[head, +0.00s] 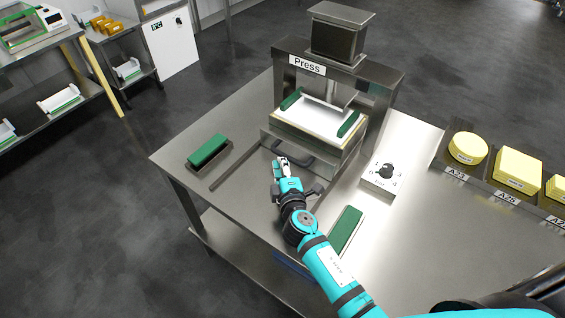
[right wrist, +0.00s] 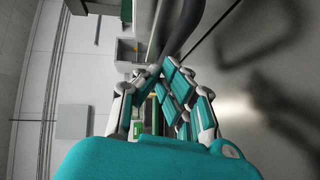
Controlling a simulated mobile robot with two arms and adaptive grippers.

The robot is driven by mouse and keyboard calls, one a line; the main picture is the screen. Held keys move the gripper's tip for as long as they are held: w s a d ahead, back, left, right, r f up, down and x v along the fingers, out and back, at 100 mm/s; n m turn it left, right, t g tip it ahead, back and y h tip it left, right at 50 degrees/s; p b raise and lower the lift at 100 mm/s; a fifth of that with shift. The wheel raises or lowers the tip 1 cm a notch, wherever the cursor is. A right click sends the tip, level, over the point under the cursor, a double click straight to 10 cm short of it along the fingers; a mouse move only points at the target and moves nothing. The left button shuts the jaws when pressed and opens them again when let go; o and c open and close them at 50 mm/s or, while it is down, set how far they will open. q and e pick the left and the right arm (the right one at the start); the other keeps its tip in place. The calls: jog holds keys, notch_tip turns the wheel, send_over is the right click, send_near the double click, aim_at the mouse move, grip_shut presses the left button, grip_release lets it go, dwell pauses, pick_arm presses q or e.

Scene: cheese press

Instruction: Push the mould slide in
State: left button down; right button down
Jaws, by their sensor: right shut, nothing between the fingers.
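The mould slide (head: 292,135) is a metal tray with a dark handle (head: 315,157) on its front edge. It sticks out from the front of the press (head: 380,78). A white-topped mould (head: 318,117) with two green grips sits on it, partly under the press frame. My right gripper (head: 280,167) is shut and empty, just in front of the slide at the left part of the handle. In the right wrist view, the closed fingers (right wrist: 165,78) are close to the dark curved handle (right wrist: 188,28); whether they touch is unclear. My left gripper is not in view.
A green block (head: 207,150) lies on a dark base at the table's left. Another green block (head: 345,229) lies right of my forearm. A dial box (head: 381,176) stands right of the press. Yellow cheeses (head: 517,168) sit in a rack at right. Bare table lies between.

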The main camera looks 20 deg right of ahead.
aim_at(295, 147)
jog(key=shift+w+d+f, duration=0.1)
jog(key=shift+w, duration=0.05)
jog(key=w+d, duration=0.3)
jog(key=d, duration=0.2)
jog(key=shift+w, duration=0.4)
jog(key=shift+w+d, duration=0.15)
jog(key=shift+d, duration=0.05)
jog(key=shift+r, duration=0.2)
